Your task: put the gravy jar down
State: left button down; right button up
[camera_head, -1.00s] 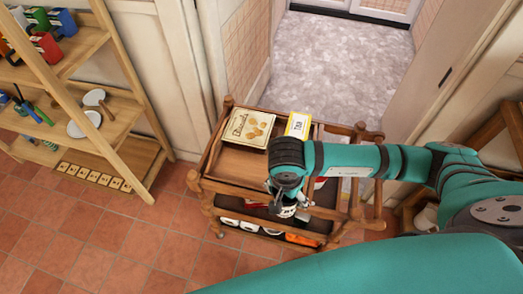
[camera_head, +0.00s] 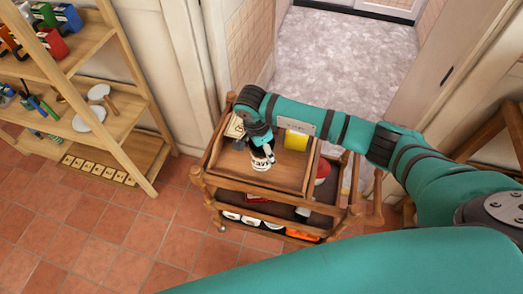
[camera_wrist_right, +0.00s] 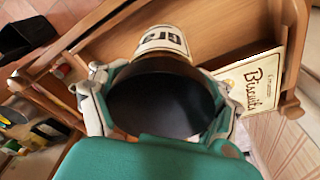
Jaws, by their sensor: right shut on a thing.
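The gravy jar (camera_head: 262,160) is a small pale jar with dark lettering, held low over the trolley's top tray (camera_head: 284,175). In the right wrist view the jar (camera_wrist_right: 163,42) shows a cream label with the letters "Gra". My right gripper (camera_head: 262,148) is shut on it. I cannot tell whether the jar's base touches the tray. The jar's far side is hidden by the gripper. My left gripper is not in view.
A yellow box (camera_head: 296,140) stands at the back right. The tray's front right is bare. Several items fill the lower shelf (camera_head: 265,205).

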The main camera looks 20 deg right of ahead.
jog(key=shift+w+a, duration=0.1)
jog(key=shift+w, duration=0.45)
jog(key=shift+w+f+p, duration=0.1)
jog(key=shift+f+p, duration=0.25)
jog(key=shift+f, duration=1.45)
jog(key=shift+f, duration=0.2)
jog(key=o, duration=1.6)
jog(key=shift+r, duration=0.1)
jog(key=r, duration=0.4)
jog(key=a+r, duration=0.1)
jog(key=r, duration=0.7)
jog(key=shift+a+b, duration=0.35)
jog(key=shift+s, duration=0.2)
